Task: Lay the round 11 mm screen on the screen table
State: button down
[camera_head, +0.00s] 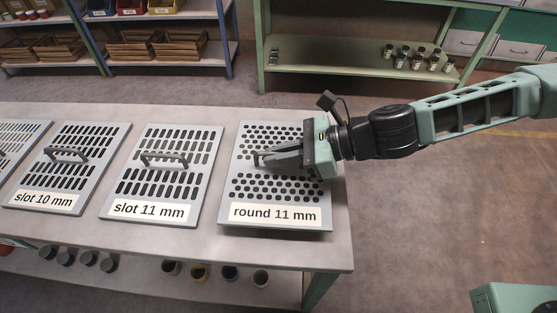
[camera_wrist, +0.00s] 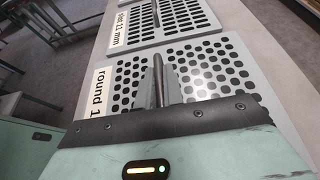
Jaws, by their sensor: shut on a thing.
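The round 11 mm screen (camera_head: 275,211) is a grey plate with round holes and a label at its front edge. It is at the right end of a pale table (camera_head: 335,240). Its front edge appears slightly off the table top, with a shadow under it. My gripper (camera_head: 262,160) reaches in from the right and is shut on the screen's bar handle, largely hidden by the fingers. The wrist view shows the fingers (camera_wrist: 158,85) around the dark handle and the perforated round 11 mm screen (camera_wrist: 205,60). I cannot tell which table is the screen table.
The slot 11 mm screen (camera_head: 165,175) lies close on the left, then the slot 10 mm screen (camera_head: 68,168) and part of another. Jars stand on the shelf below the table. Shelves with crates (camera_head: 155,50) and a green rack (camera_head: 360,70) stand behind. The floor at right is open.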

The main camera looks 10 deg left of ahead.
jog(key=shift+f, duration=1.1)
jog(key=shift+f, duration=0.1)
jog(key=c, duration=1.5)
grip_release()
